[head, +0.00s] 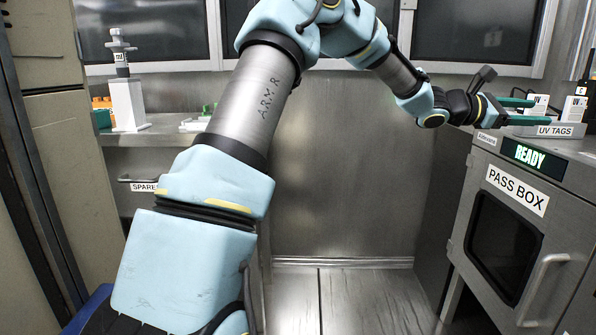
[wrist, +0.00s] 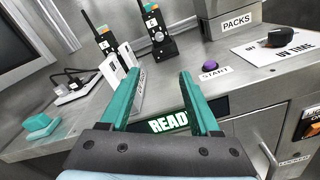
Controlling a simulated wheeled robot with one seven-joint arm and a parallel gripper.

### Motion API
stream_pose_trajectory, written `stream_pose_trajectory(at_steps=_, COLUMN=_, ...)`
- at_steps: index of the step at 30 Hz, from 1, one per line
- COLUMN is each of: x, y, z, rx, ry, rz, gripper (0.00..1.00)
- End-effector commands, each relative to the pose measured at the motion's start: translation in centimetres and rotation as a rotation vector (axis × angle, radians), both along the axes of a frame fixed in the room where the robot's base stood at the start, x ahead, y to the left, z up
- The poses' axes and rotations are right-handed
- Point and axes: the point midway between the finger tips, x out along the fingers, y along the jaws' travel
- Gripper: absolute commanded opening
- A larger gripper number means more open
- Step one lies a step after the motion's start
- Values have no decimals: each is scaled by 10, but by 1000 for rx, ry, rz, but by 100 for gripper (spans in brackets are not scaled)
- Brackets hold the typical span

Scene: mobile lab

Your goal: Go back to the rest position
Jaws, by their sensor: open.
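My arm reaches from the lower left up and across to the right in the head view. My gripper (head: 545,111) is at its far end, above the top of the pass box (head: 461,247). In the wrist view my gripper (wrist: 158,82) has its two teal fingers apart. Nothing is held between them. The left finger overlaps the view of a white tag card (wrist: 118,80) behind it; whether they touch is not clear. The green READY display (wrist: 168,122) shows partly between and below the fingers.
Two black handheld devices (wrist: 156,32) stand in holders behind the fingers. A purple START button (wrist: 215,66) and a black UV TIME knob (wrist: 281,37) sit to their right. A counter (head: 160,135) with a white pipette stand (head: 127,105) is at left. The middle floor (head: 345,295) is clear.

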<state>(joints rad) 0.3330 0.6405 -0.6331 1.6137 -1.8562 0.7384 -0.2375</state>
Motion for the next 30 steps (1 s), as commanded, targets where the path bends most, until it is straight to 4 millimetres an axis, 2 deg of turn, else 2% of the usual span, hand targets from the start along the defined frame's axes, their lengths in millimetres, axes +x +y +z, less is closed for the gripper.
stream_pose_trajectory(at_steps=10, x=-5, y=37, z=-45, rx=171, ry=-165, rz=-33, gripper=63)
stream_pose_trajectory(at_steps=17, x=-6, y=88, z=-91, rx=353, ry=-328, rz=-76, gripper=63)
stream_pose_trajectory(at_steps=20, x=-6, y=120, z=-116, rx=456, ry=-415, rz=-105, gripper=63)
stream_pose_trajectory(at_steps=23, x=-6, y=166, z=-144, rx=585, ry=-516, rz=-147, gripper=63)
stream_pose_trajectory(at_steps=26, x=-6, y=229, z=-175, rx=742, ry=-631, rz=-206, gripper=63)
stream_pose_trajectory(at_steps=30, x=-13, y=326, z=-209, rx=958, ry=-779, rz=-316, gripper=63)
